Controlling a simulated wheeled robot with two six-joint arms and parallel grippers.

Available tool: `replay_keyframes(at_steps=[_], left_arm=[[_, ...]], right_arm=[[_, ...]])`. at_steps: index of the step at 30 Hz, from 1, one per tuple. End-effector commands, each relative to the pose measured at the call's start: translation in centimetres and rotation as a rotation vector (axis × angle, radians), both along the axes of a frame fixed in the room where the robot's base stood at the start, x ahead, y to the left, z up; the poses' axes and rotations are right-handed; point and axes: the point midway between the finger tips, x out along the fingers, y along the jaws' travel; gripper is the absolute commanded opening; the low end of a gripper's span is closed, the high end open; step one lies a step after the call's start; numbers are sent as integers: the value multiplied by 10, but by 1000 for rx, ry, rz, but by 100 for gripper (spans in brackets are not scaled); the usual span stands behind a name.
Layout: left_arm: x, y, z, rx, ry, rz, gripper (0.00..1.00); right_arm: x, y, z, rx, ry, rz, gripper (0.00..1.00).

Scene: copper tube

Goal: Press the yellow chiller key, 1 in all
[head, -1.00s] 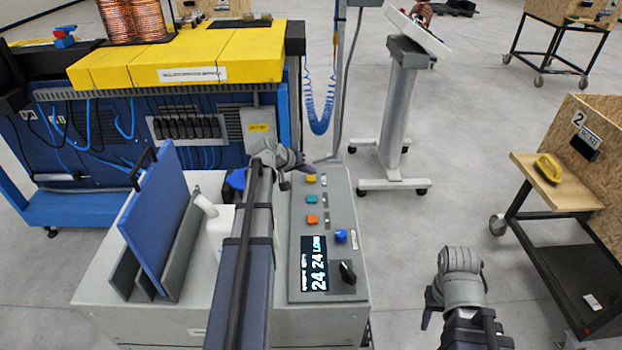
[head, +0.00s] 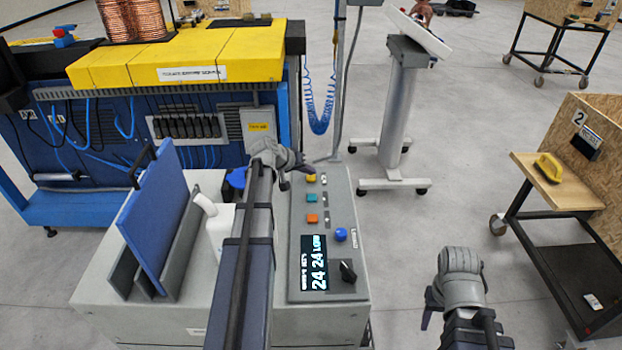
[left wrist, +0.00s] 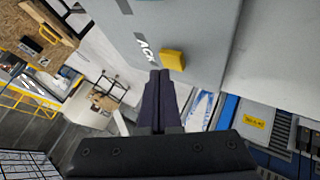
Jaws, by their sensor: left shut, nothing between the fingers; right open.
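The yellow chiller key (head: 311,178) is at the far end of the key column on the chiller's grey panel (head: 345,205). My left gripper (head: 288,182) is shut and empty, just left of the key in the head view. In the left wrist view the shut fingertips (left wrist: 160,76) lie close beside the yellow key (left wrist: 173,60), next to the letters "ACK". I cannot tell whether they touch it. My right gripper (head: 428,308) is open and empty above the floor, right of the chiller.
Nearer on the panel are a teal key (head: 312,198), an orange key (head: 312,218), a blue knob (head: 341,234), a black rotary switch (head: 348,271) and a lit display (head: 314,262).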

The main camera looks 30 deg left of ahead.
Motion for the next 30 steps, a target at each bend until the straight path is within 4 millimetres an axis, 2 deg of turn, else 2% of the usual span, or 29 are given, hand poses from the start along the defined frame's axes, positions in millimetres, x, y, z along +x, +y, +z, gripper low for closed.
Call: replay_keyframes(at_steps=[30], left_arm=[[0,0,-10,0,0,0,0]], right_arm=[[0,0,-10,0,0,0,49]])
